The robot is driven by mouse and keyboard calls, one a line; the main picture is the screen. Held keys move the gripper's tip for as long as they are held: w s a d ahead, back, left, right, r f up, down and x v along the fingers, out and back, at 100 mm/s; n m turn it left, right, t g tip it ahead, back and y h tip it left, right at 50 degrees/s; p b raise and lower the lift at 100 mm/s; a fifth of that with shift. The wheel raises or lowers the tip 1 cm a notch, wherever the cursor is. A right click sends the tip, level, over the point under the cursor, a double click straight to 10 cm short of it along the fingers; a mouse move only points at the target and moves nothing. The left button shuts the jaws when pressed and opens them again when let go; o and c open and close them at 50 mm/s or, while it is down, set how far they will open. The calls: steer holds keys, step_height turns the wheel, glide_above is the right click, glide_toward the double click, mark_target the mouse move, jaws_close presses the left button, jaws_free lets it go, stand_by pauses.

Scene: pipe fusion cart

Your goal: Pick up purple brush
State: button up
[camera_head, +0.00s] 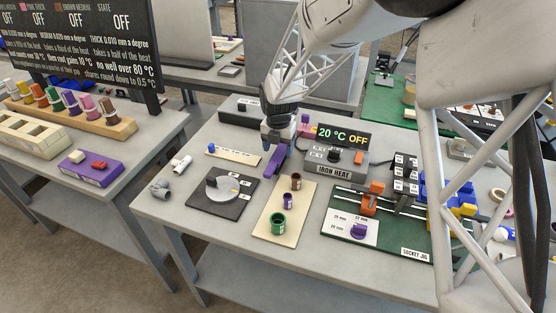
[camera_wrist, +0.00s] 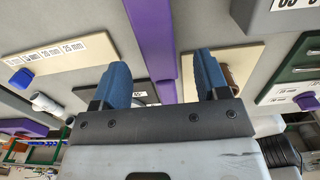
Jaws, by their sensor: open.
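The purple brush (camera_head: 276,160) is a long purple bar near the middle of the work table, just below my gripper (camera_head: 277,142) in the head view. In the wrist view the brush (camera_wrist: 150,35) runs down the picture between my two blue fingers (camera_wrist: 162,78), with a gap on each side. My gripper is open and empty. Its lower part hides one end of the brush in the wrist view. I cannot tell how far the fingertips are above the brush.
A black dial plate (camera_head: 227,199) lies to the left, and a cream board (camera_head: 267,224) with brown, purple and green cups lies in front. The iron heat box (camera_head: 345,172) and green socket jig (camera_head: 399,245) stand to the right. A second bench (camera_head: 130,160) is at left.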

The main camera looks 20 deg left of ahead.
mark_target(278, 155)
steer(key=shift+f, duration=0.1)
steer(key=shift+f, duration=2.5)
steer(key=c, duration=1.1)
steer(key=shift+r, duration=0.15)
step_height(278, 155, up, 10)
steer(key=shift+f, duration=0.1)
